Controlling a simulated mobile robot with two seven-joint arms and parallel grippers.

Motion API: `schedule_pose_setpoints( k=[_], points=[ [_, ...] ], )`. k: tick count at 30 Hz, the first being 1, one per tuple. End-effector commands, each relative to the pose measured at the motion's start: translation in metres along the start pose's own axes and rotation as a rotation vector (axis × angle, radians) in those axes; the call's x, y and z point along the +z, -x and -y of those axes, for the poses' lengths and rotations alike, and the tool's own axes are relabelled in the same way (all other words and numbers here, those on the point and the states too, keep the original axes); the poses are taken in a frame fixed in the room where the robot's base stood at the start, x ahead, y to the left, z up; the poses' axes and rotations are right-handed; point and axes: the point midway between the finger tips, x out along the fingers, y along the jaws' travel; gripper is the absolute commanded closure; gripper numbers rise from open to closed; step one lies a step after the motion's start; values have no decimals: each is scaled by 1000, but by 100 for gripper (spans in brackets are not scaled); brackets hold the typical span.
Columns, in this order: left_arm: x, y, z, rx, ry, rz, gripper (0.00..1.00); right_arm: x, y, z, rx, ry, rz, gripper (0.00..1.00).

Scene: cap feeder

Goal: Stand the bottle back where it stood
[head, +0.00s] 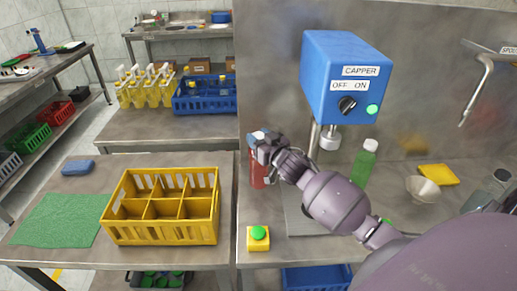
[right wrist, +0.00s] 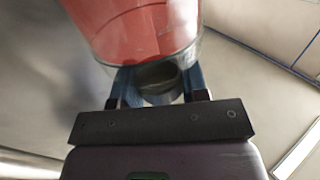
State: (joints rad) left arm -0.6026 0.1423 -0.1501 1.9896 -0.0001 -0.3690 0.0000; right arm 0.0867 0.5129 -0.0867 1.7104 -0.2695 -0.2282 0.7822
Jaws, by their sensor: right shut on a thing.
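A red see-through bottle (head: 257,180) is at the left edge of the capper bench, just beneath my right gripper (head: 259,148). In the right wrist view the red bottle (right wrist: 145,30) fills the top of the picture, and its narrow end sits between the blue fingers of my right gripper (right wrist: 157,88), which is shut on it. The bottle looks roughly upright in the head view; its upper part is hidden by the gripper. I cannot tell whether its base touches the bench. My left gripper is not in view.
A blue capper (head: 345,75) stands behind my right arm, with a green bottle (head: 365,165) right of it. A yellow crate (head: 163,228) with empty compartments stands left, beside a green mat (head: 58,219).

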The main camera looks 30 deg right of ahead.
Motion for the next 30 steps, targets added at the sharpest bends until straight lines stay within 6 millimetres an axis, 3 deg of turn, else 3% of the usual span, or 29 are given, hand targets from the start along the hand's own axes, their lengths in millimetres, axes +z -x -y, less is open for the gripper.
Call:
schedule_pose_setpoints(
  k=[9, 20, 21, 26, 30],
  points=[
    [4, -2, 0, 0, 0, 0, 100, 33, 0, 0, 0, -1, -1, 100],
    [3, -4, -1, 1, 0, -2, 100, 35, 0, 0, -1, 0, -2, 100],
    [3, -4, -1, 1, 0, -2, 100, 37, 0, 0, 0, -1, 1, 58],
    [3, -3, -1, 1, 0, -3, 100, 37, 0, 0, 0, 0, 1, 33],
    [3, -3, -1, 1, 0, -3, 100, 37, 0, 0, 0, 0, 1, 33]
  ],
)
